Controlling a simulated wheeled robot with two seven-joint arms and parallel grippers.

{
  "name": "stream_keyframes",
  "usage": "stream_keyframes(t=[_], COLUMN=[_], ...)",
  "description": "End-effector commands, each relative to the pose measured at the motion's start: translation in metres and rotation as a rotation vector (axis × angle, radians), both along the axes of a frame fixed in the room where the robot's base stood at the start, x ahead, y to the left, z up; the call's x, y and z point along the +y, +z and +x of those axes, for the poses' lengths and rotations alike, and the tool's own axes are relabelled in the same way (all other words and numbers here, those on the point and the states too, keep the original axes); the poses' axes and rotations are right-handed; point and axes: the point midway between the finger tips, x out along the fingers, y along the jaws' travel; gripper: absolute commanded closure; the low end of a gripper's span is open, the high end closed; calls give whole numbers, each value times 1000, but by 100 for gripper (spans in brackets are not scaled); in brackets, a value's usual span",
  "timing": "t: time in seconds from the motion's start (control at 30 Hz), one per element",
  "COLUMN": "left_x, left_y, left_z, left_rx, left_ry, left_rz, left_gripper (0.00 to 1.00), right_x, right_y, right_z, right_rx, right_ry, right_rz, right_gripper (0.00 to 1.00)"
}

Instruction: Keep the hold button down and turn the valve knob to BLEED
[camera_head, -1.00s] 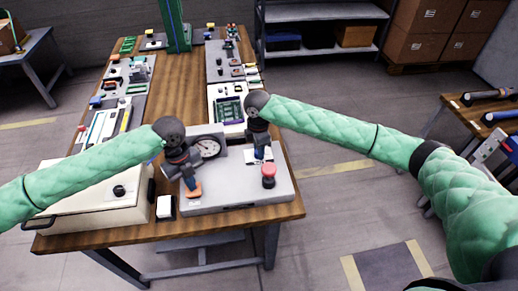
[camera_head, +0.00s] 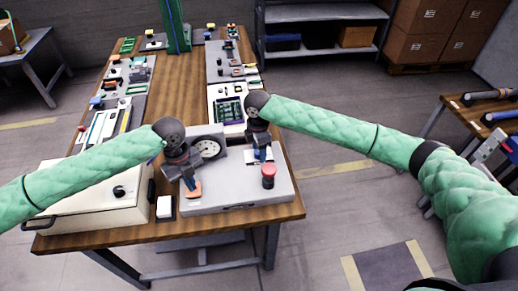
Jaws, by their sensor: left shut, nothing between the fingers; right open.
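A grey panel unit (camera_head: 228,196) with a round gauge (camera_head: 207,148) stands at the front of the wooden bench. My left gripper (camera_head: 190,184) is shut and empty, pointing down at an orange part (camera_head: 194,189) at the panel's front left. Its tip appears to touch that part; whether it is pressed down I cannot tell. My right gripper (camera_head: 260,152) is open and points down over a blue part (camera_head: 262,154) beside a white label plate (camera_head: 251,159) at the back right. The blue part looks like the valve knob, but its setting and the lettering are too small to read.
A red mushroom-shaped knob (camera_head: 268,174) stands on the panel just in front of my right gripper. A cream box (camera_head: 95,206) with a black knob and a small white block (camera_head: 165,206) lie to the left. Several devices line the bench behind.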

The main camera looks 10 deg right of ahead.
Motion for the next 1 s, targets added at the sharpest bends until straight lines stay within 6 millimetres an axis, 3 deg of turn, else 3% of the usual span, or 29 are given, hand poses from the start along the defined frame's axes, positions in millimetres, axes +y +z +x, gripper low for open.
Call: stream_keyframes(t=[0.27,0.7,1.0], left_x=[0,0,0], left_y=[-1,-1,-1], left_z=[0,0,0], left_rx=[0,0,0], left_ry=[0,0,0], left_rz=[1,1,1], left_gripper=[100,100,100], right_x=[0,1,1], right_y=[20,99,119], right_z=[1,5,6], right_rx=[-1,-1,0], right_ry=[0,0,0], right_rz=[0,0,0], right_gripper=[48,48,48])
